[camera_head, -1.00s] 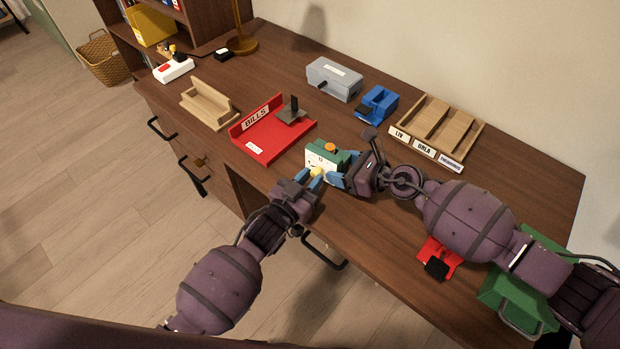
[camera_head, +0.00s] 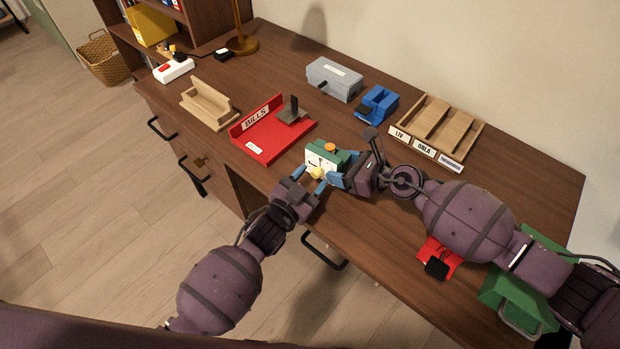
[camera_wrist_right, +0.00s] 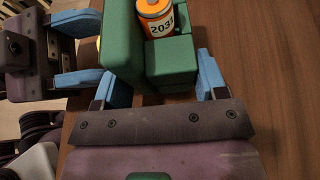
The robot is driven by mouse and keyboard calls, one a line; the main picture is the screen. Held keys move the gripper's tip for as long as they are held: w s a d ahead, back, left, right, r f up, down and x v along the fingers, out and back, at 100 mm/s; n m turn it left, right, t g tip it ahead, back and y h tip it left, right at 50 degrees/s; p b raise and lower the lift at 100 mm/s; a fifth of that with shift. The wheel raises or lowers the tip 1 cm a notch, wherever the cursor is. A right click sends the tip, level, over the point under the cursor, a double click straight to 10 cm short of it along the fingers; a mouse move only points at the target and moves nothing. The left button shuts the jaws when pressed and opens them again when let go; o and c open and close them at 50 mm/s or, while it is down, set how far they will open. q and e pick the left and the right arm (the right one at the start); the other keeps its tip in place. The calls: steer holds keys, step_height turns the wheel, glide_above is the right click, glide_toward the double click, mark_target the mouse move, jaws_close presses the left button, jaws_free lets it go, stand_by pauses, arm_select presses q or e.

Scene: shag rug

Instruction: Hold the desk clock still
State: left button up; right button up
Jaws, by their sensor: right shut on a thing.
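The desk clock (camera_head: 326,157) is a green block with a white face and an orange cylinder on top. It stands near the desk's front edge. A yellow knob (camera_head: 317,172) shows low on its front. My right gripper (camera_head: 340,174) is shut on the clock; in the right wrist view the green body (camera_wrist_right: 172,62) lies between its blue fingers, and the orange cylinder (camera_wrist_right: 155,14) bears the number 2031. My left gripper (camera_head: 311,180) is open at the clock's front, its fingers apart around the yellow knob. I cannot tell whether they touch it.
A red BILLS tray (camera_head: 268,150) is left of the clock. A grey box (camera_head: 334,82), a blue tape dispenser (camera_head: 378,103) and a wooden sorter (camera_head: 455,127) stand behind. A red item (camera_head: 438,252) and a green box (camera_head: 510,300) lie under my right arm.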

arm_select(q)
steer(key=v, duration=1.2)
stand_by(0.3)
arm_select(e)
steer(key=o, duration=1.1)
steer(key=shift+d, duration=0.1)
